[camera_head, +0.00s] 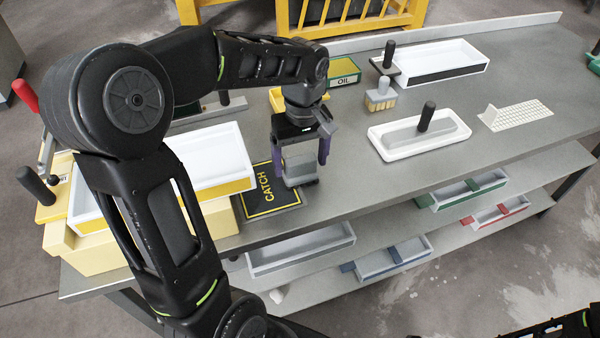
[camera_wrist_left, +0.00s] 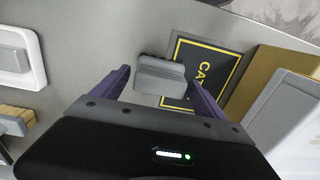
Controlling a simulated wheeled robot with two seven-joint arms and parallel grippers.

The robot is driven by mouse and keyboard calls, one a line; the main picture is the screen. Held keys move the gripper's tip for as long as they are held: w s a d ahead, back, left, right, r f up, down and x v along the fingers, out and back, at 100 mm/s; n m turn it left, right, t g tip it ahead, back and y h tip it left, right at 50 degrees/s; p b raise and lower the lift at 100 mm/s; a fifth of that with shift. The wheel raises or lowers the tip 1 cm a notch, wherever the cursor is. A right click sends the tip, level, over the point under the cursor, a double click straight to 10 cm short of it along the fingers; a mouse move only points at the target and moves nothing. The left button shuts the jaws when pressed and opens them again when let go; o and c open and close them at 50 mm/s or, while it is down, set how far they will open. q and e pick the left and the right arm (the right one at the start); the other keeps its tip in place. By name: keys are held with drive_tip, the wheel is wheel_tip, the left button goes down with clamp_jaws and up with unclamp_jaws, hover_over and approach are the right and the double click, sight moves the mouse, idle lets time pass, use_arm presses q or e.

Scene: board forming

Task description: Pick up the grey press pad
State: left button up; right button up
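In the left wrist view the block (camera_wrist_left: 160,77) lies between the two fingertips (camera_wrist_left: 158,76), and a gap shows beside the left one. Part of the CATCH mat (camera_wrist_left: 208,72) shows behind it.
A white tray (camera_head: 378,146) holds a grey slab with a black handle (camera_head: 410,133). A brush (camera_head: 381,94), an OIL box (camera_head: 343,72) and a long white tray (camera_head: 455,55) stand farther back. A yellow-rimmed white box (camera_head: 215,155) stands close left of the mat.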

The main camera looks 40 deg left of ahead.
sight(301, 158)
use_arm(q)
drive_tip(key=c, duration=1.4)
wheel_tip(301, 158, up, 10)
drive_tip(key=shift+r, duration=0.1)
idle(0.4)
